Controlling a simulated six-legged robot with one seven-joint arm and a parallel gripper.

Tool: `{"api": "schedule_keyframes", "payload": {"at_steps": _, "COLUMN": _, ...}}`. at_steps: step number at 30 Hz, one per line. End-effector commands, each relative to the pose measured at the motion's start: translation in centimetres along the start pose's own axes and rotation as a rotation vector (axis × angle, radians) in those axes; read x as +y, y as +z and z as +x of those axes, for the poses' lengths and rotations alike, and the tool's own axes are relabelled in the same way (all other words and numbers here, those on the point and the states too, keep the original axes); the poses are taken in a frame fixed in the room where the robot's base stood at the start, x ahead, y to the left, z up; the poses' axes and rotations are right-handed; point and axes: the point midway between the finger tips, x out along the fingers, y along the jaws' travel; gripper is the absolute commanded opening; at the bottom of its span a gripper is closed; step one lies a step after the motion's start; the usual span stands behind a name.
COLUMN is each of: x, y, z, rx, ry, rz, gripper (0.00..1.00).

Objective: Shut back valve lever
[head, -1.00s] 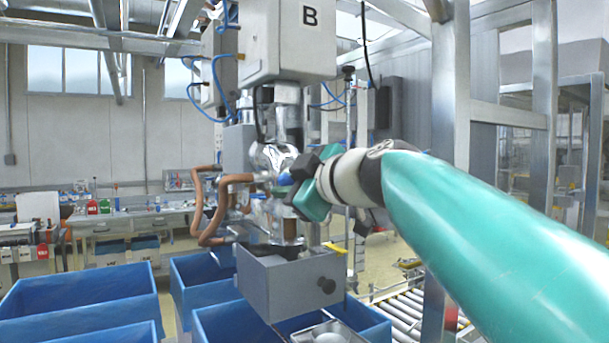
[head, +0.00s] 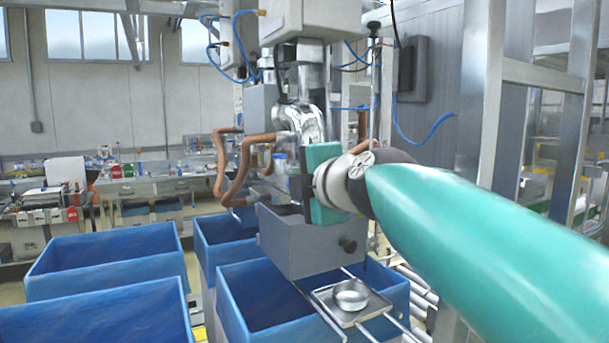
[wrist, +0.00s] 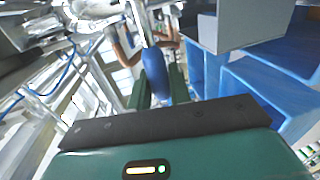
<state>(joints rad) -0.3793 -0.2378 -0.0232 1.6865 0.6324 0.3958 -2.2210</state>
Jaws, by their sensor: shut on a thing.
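The valve lever with its blue grip (wrist: 156,70) stands between my fingers in the wrist view. My gripper (wrist: 160,88) is shut on that blue grip. In the head view my teal gripper (head: 322,183) is beside the shiny metal valve body (head: 302,118), a little below it and above the grey box. The gripper's own body hides the fingertips and most of the lever there. Orange-brown hoses (head: 235,160) run from the valve to the left. A second hose and blue tubes behind are partly hidden.
A grey box with a black knob (head: 305,240) hangs below the gripper. Large blue bins (head: 105,260) stand at lower left and below. A small tray with a metal dish (head: 350,295) lies in front. A metal frame post (head: 490,90) rises at right.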

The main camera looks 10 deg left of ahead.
Motion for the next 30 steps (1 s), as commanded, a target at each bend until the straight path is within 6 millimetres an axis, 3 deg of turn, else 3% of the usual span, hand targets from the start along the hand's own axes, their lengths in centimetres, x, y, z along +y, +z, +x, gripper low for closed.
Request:
{"api": "schedule_keyframes", "payload": {"at_steps": 16, "x": -0.45, "y": 0.09, "z": 0.14, "rx": -0.008, "ry": -0.003, "rz": -0.034, "gripper": 0.0}}
{"api": "schedule_keyframes", "payload": {"at_steps": 17, "x": -0.46, "y": 0.09, "z": 0.15, "rx": -0.008, "ry": -0.003, "rz": -0.034, "gripper": 0.22}}
{"api": "schedule_keyframes", "payload": {"at_steps": 20, "x": -0.44, "y": 0.08, "z": 0.14, "rx": -0.007, "ry": -0.003, "rz": -0.033, "gripper": 0.39}}
{"api": "schedule_keyframes", "payload": {"at_steps": 30, "x": -0.3, "y": 0.03, "z": -0.21, "rx": -0.007, "ry": 0.0, "rz": -0.032, "gripper": 0.39}}
